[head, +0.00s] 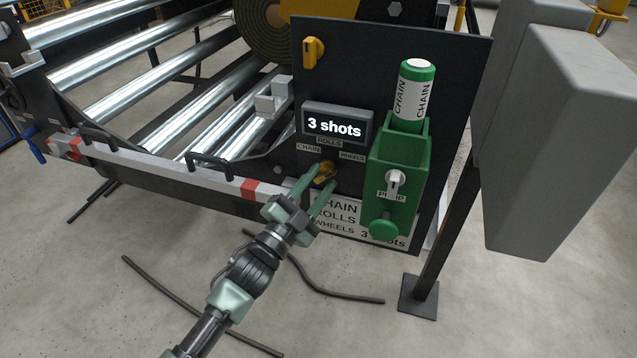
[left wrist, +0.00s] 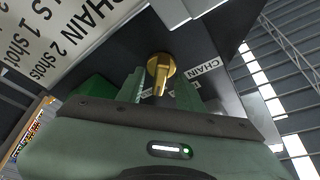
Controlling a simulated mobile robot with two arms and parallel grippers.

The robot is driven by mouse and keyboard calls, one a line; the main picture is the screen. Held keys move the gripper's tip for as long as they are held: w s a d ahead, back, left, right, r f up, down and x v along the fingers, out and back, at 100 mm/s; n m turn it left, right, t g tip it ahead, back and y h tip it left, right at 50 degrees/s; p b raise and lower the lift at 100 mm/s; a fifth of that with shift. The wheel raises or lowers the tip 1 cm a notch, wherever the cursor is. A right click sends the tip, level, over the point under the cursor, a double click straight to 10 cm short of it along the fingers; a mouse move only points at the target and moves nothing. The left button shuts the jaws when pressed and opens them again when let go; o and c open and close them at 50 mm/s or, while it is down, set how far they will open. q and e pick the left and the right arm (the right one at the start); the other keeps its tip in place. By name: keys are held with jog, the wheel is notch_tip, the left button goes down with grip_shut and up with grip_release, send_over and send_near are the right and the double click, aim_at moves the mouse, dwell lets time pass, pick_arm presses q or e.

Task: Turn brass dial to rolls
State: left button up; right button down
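The brass dial (head: 325,172) sits on the dark panel under the display, with labels CHAIN at its left, ROLLS (head: 329,141) above and WHEELS at its right. My left gripper (head: 319,183) is at the dial, its two green fingers on either side of it. In the left wrist view the dial (left wrist: 161,69) shows between the fingertips (left wrist: 160,88), with narrow gaps visible, so the gripper looks open around it. The fingers partly hide the dial, and I cannot tell which label it points to. My right gripper is not in view.
The display (head: 337,124) reads "3 shots". A green pump unit (head: 393,160) holding a CHAIN cartridge (head: 414,90) stands just right of the dial. A yellow switch (head: 313,51) is above. A red-and-white bar (head: 215,180) and metal rollers lie left; a grey box (head: 560,130) stands right.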

pick_arm(q)
grip_shut()
jog(key=shift+n, duration=0.4)
jog(key=n+t, duration=0.1)
jog(key=n, duration=0.1)
jog(key=n+y, duration=0.1)
jog(key=n, duration=0.1)
jog(key=shift+d+f+n+t, duration=0.1)
jog(key=shift+d+n+t, duration=0.05)
jog(key=shift+n+t, duration=0.2)
jog(key=n+t+y, duration=0.1)
jog(key=n, duration=0.2)
jog(key=n+t+y, duration=0.1)
jog(key=n+y, duration=0.1)
jog(key=n, duration=0.1)
jog(key=shift+s+d+y+p, duration=0.1)
jog(key=shift+d+y+p, duration=0.05)
jog(key=shift+y+p, duration=0.2)
jog(key=shift+n, duration=0.35)
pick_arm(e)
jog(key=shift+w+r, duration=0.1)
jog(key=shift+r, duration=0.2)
pick_arm(q)
jog(key=shift+f+n, duration=0.1)
jog(key=shift+n, duration=0.2)
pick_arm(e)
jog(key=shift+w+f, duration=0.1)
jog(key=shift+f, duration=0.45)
